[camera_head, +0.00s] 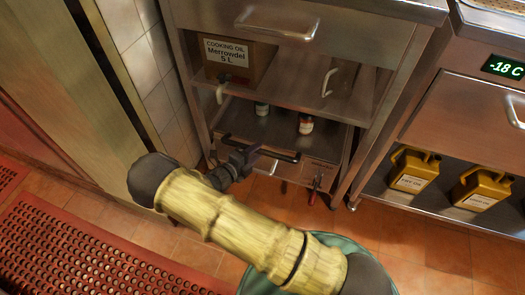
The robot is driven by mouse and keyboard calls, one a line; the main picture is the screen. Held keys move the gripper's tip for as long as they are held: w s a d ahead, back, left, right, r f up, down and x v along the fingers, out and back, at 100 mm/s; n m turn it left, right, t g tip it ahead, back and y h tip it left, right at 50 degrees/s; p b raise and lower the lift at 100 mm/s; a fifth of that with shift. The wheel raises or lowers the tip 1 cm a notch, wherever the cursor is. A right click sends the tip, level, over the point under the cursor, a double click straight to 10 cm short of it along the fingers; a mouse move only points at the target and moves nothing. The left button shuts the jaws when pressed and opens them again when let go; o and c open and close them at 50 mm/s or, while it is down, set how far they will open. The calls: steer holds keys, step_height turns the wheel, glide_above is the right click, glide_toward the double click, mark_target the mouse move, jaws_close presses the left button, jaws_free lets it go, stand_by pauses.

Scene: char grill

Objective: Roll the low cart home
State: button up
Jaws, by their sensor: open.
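A low steel unit (302,172), which looks like the low cart, sits at floor level inside the bottom of the steel counter frame. Two small bottles, one white (262,108) and one with a red label (305,124), stand on the surface above its front. My gripper (260,148) is in front of this unit, with a dark bar across its end. It is open. I cannot tell whether the bar is part of the gripper or a handle, or whether anything touches the unit. My arm hides part of the floor before it.
A cooking oil box (238,62) stands on the shelf above. A red tool (316,185) hangs near the unit's right side. Yellow oil jugs (412,170) stand on a low shelf at right. A red perforated mat (75,255) lies at left. A green round object (345,250) is below my arm.

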mark_target(266, 141)
steer(key=b+x, duration=0.1)
steer(key=x, duration=0.3)
jaws_close()
steer(key=w, duration=0.1)
steer(key=w+d+p, duration=0.1)
steer(key=w, duration=0.2)
steer(key=shift+w+d, duration=0.1)
steer(key=shift+d, duration=0.15)
steer(key=shift+w, duration=0.15)
jaws_free()
steer(key=shift+d, duration=0.1)
